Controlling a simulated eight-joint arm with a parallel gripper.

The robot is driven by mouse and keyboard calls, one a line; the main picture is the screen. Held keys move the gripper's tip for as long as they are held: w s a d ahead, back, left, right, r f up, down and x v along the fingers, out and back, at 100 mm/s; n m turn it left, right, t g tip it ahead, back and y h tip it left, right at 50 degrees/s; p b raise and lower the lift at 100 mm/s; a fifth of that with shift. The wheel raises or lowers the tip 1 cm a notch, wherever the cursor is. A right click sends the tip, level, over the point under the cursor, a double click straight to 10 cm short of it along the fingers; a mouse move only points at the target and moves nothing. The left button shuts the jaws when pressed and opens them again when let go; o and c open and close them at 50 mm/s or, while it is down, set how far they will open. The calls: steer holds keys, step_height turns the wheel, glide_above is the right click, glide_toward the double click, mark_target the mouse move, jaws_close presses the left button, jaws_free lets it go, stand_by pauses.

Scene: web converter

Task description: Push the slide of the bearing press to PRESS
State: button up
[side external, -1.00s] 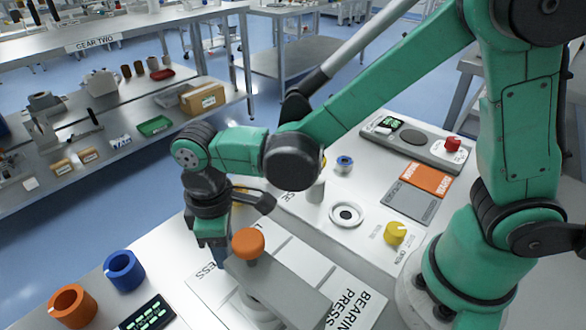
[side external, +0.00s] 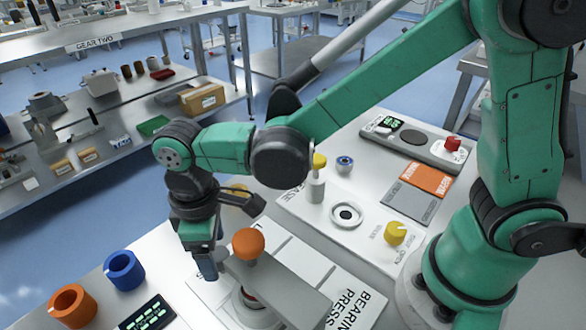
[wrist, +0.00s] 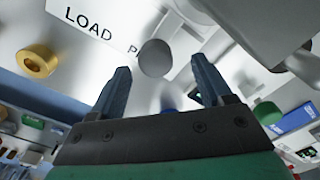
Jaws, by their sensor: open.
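The bearing press is on a white panel (side external: 345,285) lettered BEARING PRESS. A grey bar (side external: 285,290) with an orange ball knob (side external: 249,243) lies across it, and a round part with a dark and red ring shows below the bar. My gripper (side external: 207,262) is low, just left of the knob, with its fingers pointing down beside the bar's left end. In the wrist view its two blue fingers (wrist: 160,64) are apart. A grey round end (wrist: 155,58) shows between the fingertips, near the lettering LOAD. I cannot tell whether the fingers touch it.
A blue ring (side external: 124,271), an orange ring (side external: 73,306) and a green-lit display (side external: 148,315) are at front left. The wrist view shows a yellow ring (wrist: 36,60).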

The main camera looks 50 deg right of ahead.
steer(key=shift+r, duration=2.25)
steer(key=shift+d, duration=0.1)
steer(key=s+d+r+m+t, duration=0.1)
steer(key=d+m+t, duration=0.2)
steer(key=d, duration=0.6)
steer(key=s+d+r+m+t, duration=0.1)
steer(key=d+m+t, duration=0.3)
steer(key=d, duration=0.5)
steer(key=shift+r+m, duration=0.8)
steer(key=shift+m, duration=0.2)
